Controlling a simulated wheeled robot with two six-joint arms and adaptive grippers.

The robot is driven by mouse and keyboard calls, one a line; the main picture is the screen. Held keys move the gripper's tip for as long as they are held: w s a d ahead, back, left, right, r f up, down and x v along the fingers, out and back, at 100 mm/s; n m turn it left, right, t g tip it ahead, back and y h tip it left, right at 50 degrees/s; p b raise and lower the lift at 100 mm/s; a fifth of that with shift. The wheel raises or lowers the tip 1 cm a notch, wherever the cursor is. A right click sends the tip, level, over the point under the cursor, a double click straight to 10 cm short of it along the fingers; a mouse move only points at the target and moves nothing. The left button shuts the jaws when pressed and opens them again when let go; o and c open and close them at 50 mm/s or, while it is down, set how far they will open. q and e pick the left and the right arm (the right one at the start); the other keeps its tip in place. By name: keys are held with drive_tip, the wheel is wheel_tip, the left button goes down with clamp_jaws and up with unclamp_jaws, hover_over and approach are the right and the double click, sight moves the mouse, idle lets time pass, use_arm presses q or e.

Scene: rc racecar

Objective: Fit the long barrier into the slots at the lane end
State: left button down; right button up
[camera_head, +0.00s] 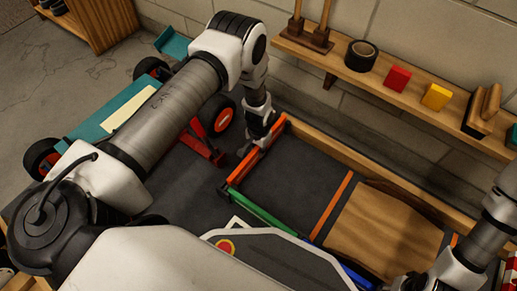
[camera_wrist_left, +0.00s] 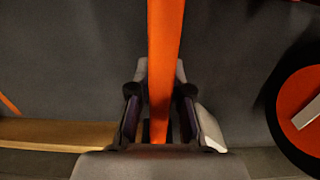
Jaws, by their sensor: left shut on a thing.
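My left gripper (camera_head: 256,141) is shut on a long orange barrier (camera_head: 240,172) at the left end of the dark lane (camera_head: 292,180). In the left wrist view, the barrier (camera_wrist_left: 165,45) runs between the two fingers (camera_wrist_left: 160,105) and out past the top edge. The barrier lies crosswise, from the wooden back rail (camera_head: 345,162) toward the green strip (camera_head: 262,215). The slots do not show clearly, so I cannot tell whether the barrier is seated. My right gripper (camera_head: 437,280) is at the lower right, partly cut off, and its fingers are not clear.
A second orange strip (camera_head: 336,203) crosses the lane beside a wooden ramp (camera_head: 385,230). A teal car with black and red wheels (camera_head: 216,115) stands left of the lane, close to my left gripper. A wall shelf (camera_head: 375,85) holds tape and coloured blocks behind.

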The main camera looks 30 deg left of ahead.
use_arm(q)
drive_tip(key=shift+f+b, duration=0.6)
drive_tip(key=shift+f, duration=0.3)
drive_tip(key=c, duration=1)
unclamp_jaws()
drive_tip(key=shift+r, duration=0.1)
wheel_tip(320, 180, up, 12)
drive_tip(key=shift+f, duration=0.1)
